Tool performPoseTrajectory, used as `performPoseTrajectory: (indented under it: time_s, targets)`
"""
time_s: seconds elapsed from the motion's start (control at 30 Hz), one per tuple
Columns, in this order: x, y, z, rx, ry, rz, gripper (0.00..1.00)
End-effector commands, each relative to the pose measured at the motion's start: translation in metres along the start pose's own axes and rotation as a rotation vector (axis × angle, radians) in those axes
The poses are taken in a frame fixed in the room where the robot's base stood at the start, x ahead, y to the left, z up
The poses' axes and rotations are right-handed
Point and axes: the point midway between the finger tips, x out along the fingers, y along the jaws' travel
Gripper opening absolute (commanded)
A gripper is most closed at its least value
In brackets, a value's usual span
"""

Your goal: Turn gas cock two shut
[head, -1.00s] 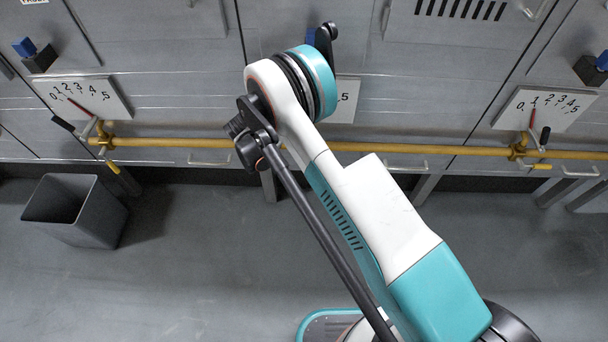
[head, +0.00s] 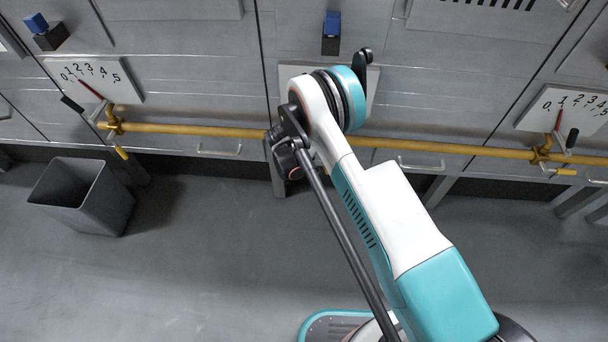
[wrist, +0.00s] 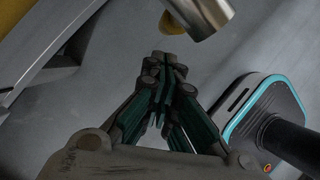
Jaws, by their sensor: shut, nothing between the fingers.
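No number marks either cock. The middle stretch of pipe is behind my arm, so any cock there is hidden. In the wrist view my gripper (wrist: 167,62) is shut and empty, its fingers together. Just beyond its tips is a metal cylinder (wrist: 208,14) with a yellow rounded piece (wrist: 172,23) beside it; I cannot tell whether these belong to a cock. The fingertips look apart from them.
The yellow pipe (head: 205,130) runs along the grey cabinet fronts. Dials stand at the left (head: 108,72) and right (head: 580,103); a middle dial (head: 371,88) is partly covered by my arm. A grey bin (head: 75,205) stands at the lower left. The floor beside it is clear.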

Motion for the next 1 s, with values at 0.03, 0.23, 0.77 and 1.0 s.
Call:
performPoseTrajectory:
  time_s: [0.03,0.23,0.77,1.0]
  targets:
    - [0.002,0.000,0.004,0.001,0.000,0.000,0.00]
    - [0.003,0.000,0.012,0.000,0.000,0.000,0.00]
    - [0.004,-0.001,0.014,0.000,0.000,0.000,0.00]
    - [0.006,-0.003,0.015,0.000,0.000,0.000,0.00]
